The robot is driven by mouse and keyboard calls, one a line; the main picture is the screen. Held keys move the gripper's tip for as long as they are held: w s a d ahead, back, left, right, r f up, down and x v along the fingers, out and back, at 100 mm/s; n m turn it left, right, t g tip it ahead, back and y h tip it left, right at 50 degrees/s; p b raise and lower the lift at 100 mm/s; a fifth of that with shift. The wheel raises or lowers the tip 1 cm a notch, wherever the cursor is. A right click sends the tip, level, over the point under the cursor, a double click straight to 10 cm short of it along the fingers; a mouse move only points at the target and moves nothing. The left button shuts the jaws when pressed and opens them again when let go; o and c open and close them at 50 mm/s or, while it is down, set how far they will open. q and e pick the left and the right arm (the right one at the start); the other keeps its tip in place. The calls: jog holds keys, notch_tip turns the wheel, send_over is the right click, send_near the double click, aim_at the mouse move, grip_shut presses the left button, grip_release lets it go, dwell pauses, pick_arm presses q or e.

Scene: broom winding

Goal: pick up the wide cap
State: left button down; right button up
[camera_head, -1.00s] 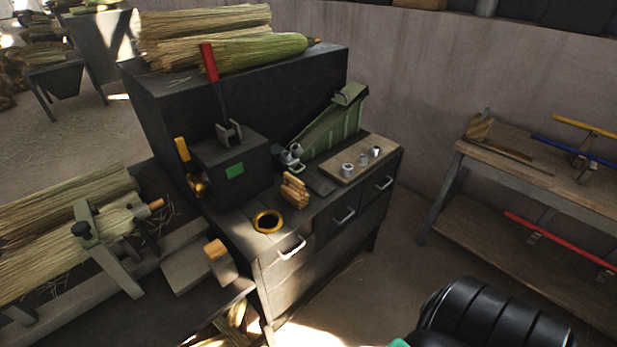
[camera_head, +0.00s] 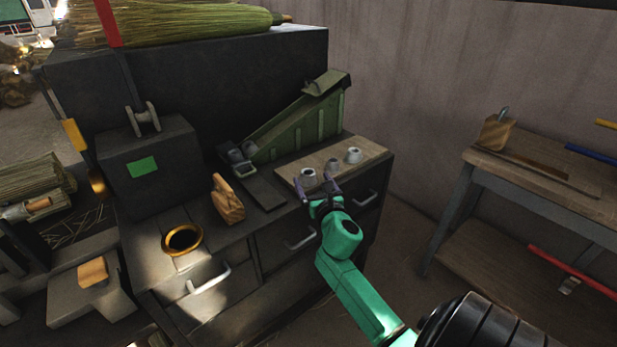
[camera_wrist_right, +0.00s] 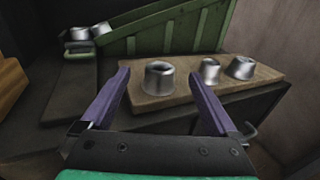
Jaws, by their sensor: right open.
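Three grey metal caps stand in a row on a wooden board (camera_head: 370,149). The widest cap (camera_wrist_right: 160,79) is the left one in the right wrist view. It also shows in the head view (camera_head: 309,175), at the near left end of the row. The two narrower caps (camera_wrist_right: 210,71) (camera_wrist_right: 241,68) stand to its right. My right gripper (camera_head: 319,187) is open and empty at the board's front edge. In the wrist view its two purple fingers point toward the wide cap, which appears between their tips. I cannot tell that they touch it. My left gripper is out of view.
A green sloped chute (camera_head: 298,128) rises behind the board, with metal pieces (camera_head: 240,157) at its lower end. A wooden block (camera_head: 227,198) and a brass ring (camera_head: 182,239) are further left. Drawer handles (camera_head: 302,239) stick out from the bench front.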

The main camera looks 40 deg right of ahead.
aim_at(310, 176)
jog(key=x, duration=0.5)
jog(key=shift+w+d+f, duration=0.1)
jog(key=shift+w+d, duration=0.05)
jog(key=shift+w, duration=0.05)
jog(key=shift+s, duration=0.15)
jog(key=shift+c, duration=1.3)
jog(key=c, duration=1.1)
